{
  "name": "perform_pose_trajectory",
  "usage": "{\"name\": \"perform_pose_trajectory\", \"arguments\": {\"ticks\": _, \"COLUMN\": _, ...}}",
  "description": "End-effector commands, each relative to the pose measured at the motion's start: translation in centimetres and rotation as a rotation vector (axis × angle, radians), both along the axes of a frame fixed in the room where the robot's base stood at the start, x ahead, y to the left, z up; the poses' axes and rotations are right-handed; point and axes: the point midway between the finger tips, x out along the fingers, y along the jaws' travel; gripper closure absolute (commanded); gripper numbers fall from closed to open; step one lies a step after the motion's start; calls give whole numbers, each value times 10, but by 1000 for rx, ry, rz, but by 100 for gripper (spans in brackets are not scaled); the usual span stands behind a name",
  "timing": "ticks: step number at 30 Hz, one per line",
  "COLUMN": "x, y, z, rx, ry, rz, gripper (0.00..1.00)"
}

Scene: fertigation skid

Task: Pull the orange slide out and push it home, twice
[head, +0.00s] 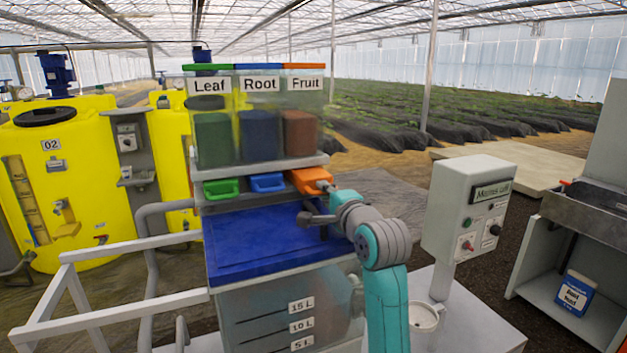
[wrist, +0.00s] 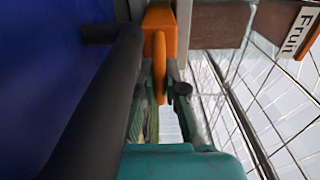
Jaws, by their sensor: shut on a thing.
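The orange slide (head: 310,178) is under the Fruit hopper (head: 300,132), at the right end of a row of three slides. It appears to stick out further than the green slide (head: 221,188) and the blue slide (head: 267,182). My gripper (head: 327,188) is at its front end. In the wrist view the fingers (wrist: 160,88) sit on both sides of the slide's thin orange grip (wrist: 159,68) and are shut on it. The slide's inner end is hidden under the hopper.
A blue lid (head: 265,243) of the mixing tank lies just below the slides. A dark handle bar (wrist: 95,100) runs close beside my gripper in the wrist view. A control box (head: 468,212) stands to the right, and white rails (head: 110,250) to the left.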

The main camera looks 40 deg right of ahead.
Motion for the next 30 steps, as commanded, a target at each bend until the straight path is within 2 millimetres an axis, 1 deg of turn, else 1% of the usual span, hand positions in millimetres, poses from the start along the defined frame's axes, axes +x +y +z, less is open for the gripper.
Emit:
{"name": "perform_pose_trajectory", "arguments": {"ticks": 27, "x": 53, "y": -16, "z": -1, "rx": 1, "ry": 3, "rz": -2, "gripper": 100}}
{"name": "perform_pose_trajectory", "arguments": {"ticks": 28, "x": 54, "y": -16, "z": -1, "rx": 1, "ry": 3, "rz": -2, "gripper": 87}}
{"name": "perform_pose_trajectory", "arguments": {"ticks": 29, "x": 53, "y": -16, "z": -1, "rx": 1, "ry": 2, "rz": -2, "gripper": 79}}
{"name": "perform_pose_trajectory", "arguments": {"ticks": 30, "x": 53, "y": -16, "z": -1, "rx": 1, "ry": 2, "rz": -2, "gripper": 69}}
